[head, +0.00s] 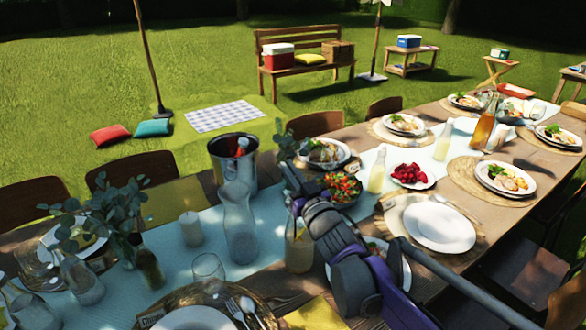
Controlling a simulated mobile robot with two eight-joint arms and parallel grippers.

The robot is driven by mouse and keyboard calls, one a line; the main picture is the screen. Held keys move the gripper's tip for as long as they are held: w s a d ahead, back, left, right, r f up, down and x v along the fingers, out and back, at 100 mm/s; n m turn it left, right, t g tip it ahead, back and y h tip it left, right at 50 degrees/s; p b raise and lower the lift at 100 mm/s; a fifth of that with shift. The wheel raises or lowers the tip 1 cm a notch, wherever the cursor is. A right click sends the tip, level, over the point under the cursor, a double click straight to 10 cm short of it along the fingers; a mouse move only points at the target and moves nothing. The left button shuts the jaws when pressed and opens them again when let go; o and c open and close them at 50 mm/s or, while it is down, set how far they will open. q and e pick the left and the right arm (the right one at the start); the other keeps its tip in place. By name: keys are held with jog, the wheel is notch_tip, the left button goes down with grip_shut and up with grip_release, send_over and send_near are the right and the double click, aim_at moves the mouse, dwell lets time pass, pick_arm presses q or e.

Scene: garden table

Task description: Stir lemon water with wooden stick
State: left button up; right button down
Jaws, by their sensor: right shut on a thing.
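A glass vessel with pale yellow lemon water (299,254) stands on the table's near side, on the pale blue runner's edge. My right gripper (296,203) is just above its mouth, reaching in from the lower right. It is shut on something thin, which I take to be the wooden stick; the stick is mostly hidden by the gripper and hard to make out. I cannot tell how deep it reaches into the liquid. My left gripper is not in view.
A clear carafe (239,225) and an empty glass (208,270) stand close on the left. A salad bowl (343,188), a small lemonade bottle (377,172) and raspberries (411,173) are behind and right. A white plate (440,227) lies right of my arm.

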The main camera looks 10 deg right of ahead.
jog(key=shift+d, duration=0.1)
jog(key=shift+s+d, duration=0.5)
jog(key=shift+d, duration=0.3)
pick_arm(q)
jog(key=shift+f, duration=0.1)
pick_arm(e)
jog(key=shift+w+d, duration=0.25)
jog(key=shift+w, duration=0.2)
jog(key=shift+w+d, duration=0.2)
jog(key=shift+w, duration=0.25)
jog(key=shift+a, duration=0.1)
